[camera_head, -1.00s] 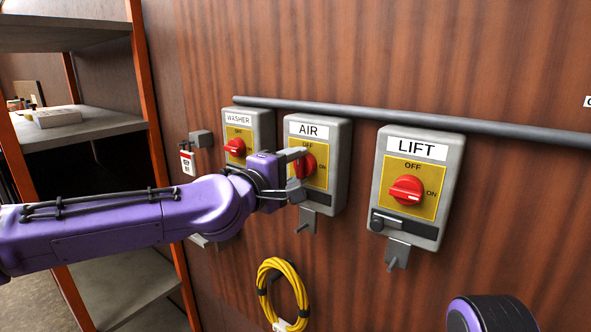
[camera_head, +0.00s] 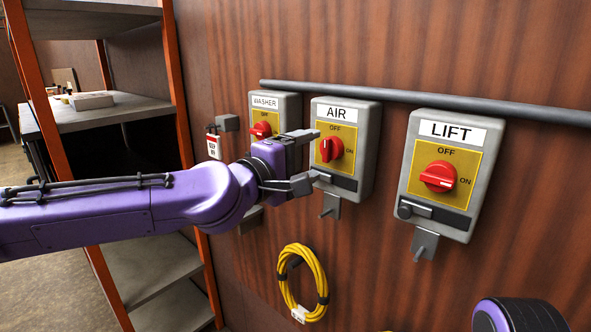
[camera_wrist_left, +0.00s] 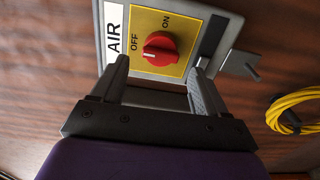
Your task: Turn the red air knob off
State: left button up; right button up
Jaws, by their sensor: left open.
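The red air knob (camera_head: 332,148) is on the yellow plate of the grey AIR box (camera_head: 367,150). Its ridge stands roughly upright, toward the OFF mark; in the left wrist view the knob (camera_wrist_left: 159,48) has its ridge lying along the OFF direction. My left gripper (camera_head: 314,156) is open just in front of and to the left of the knob. In the left wrist view, the open fingers (camera_wrist_left: 160,70) lie on either side of the knob's line, with a gap before it and nothing between them. My right gripper is not in view.
The WASHER box (camera_head: 276,103) is to the left and the LIFT box (camera_head: 487,180) to the right, its knob toward ON. A pipe (camera_head: 430,99) runs above them. A yellow cable coil (camera_head: 284,288) hangs below. Shelving (camera_head: 120,112) stands at the left.

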pick_arm(q)
jog(key=v, duration=0.6)
jog(key=shift+b, duration=0.3)
